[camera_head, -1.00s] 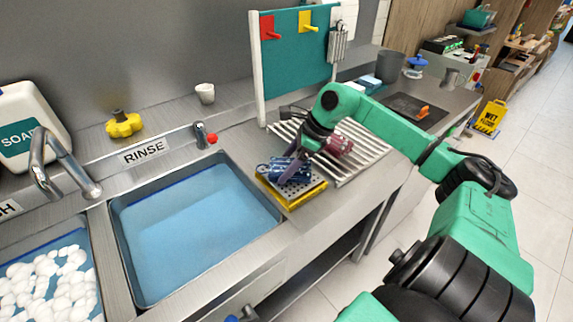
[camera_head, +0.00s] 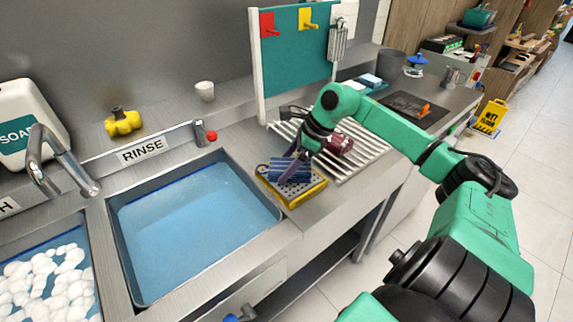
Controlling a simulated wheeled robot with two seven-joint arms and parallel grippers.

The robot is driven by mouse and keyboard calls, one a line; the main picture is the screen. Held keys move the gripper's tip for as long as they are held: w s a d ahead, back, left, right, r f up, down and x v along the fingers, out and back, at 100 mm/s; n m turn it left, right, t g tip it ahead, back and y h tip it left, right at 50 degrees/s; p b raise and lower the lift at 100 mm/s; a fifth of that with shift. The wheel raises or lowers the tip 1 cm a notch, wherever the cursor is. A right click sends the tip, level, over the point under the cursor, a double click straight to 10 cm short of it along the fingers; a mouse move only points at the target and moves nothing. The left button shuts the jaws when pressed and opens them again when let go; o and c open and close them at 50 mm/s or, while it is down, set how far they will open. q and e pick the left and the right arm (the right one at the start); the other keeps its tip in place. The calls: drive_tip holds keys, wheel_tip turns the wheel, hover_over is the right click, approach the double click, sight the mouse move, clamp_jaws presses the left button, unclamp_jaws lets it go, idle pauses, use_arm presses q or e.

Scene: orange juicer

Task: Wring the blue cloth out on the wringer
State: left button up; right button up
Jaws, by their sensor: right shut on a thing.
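The blue cloth (camera_head: 290,171) is bunched up on the wringer (camera_head: 303,196), a yellow tray with a dark perforated top, just right of the rinse sink. My right gripper (camera_head: 294,172) comes down over the wringer from the right and is shut on the cloth. The fingers partly cover the cloth, so whether its underside presses on the perforated top is hard to tell. My left gripper is not in view.
The water-filled rinse sink (camera_head: 132,270) lies left of the wringer. A slatted rack (camera_head: 375,158) with a dark red item (camera_head: 340,144) is on the right, under my arm. A teal board (camera_head: 298,62) with hooks stands behind.

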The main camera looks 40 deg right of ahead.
drive_tip(key=shift+f, duration=0.1)
drive_tip(key=shift+r+p, duration=2.2)
drive_tip(key=shift+r, duration=1.4)
